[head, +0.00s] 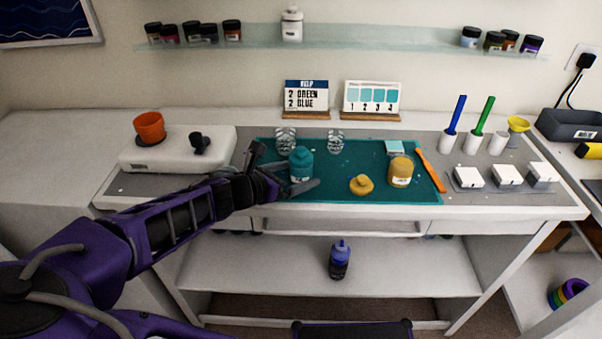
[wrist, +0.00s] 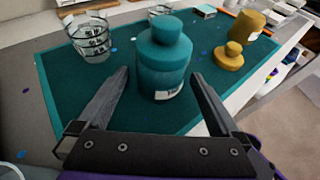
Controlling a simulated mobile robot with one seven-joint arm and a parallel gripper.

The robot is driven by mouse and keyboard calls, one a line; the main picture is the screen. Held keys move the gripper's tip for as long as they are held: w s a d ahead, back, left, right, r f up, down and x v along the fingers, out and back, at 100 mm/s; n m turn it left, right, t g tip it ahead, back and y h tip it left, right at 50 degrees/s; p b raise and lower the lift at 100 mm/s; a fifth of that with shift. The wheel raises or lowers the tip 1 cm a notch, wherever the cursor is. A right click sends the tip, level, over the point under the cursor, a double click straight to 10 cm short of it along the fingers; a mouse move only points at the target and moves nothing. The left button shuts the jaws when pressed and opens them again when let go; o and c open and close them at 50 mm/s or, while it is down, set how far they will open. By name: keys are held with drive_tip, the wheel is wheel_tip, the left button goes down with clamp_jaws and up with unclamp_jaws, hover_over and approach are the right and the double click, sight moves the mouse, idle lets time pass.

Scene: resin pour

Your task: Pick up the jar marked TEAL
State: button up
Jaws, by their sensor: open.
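The teal jar (head: 301,165) stands upright with its lid on, on the green mat (head: 340,193) on the bench. In the wrist view the teal jar (wrist: 164,65) is straight ahead, with a pale label low on its side, only partly readable. My gripper (head: 288,172) is open at the jar. In the wrist view its two fingers (wrist: 157,78) point toward the jar, one to each side of its lower body. I see no clear contact; whether the fingertips reach past the jar's middle is hard to tell.
Two clear cups (head: 286,140) (head: 335,141) stand behind the jar. To its right are an ochre lid-like piece (head: 361,185), an ochre jar (head: 400,171) and an orange stick (head: 431,170). A white box with an orange pot (head: 149,127) is left. The mat between jar and ochre piece is clear.

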drive_tip(key=shift+x, duration=1.1)
clamp_jaws()
